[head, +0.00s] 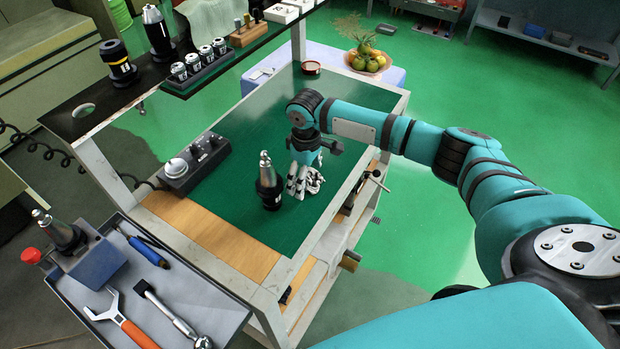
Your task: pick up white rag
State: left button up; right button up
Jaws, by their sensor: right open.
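A pale, whitish cloth-like shape (209,17) shows at the top left, on or behind the dark upper shelf; I cannot tell for certain that it is the white rag. My right gripper (304,187) points down over the green top of the cart, near its right edge. It is open, and I see nothing held between its fingers. It is far from the pale shape, to the right of it and nearer to me. The surface right under the fingers is partly hidden. My left gripper is not in view.
A dark tool holder with a metal cone (269,182) stands close left of my right gripper. A grey control box (194,161) sits further left. The upper shelf (160,85) carries several holders. A tool tray (215,316) is at the front left.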

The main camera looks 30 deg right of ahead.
jog(key=c, duration=1.3)
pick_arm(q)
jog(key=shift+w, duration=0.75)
pick_arm(e)
jog(key=shift+r, duration=0.3)
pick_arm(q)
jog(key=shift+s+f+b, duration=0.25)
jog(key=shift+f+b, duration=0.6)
pick_arm(e)
notch_tip(320, 180, up, 9)
jog(key=shift+r, duration=0.2)
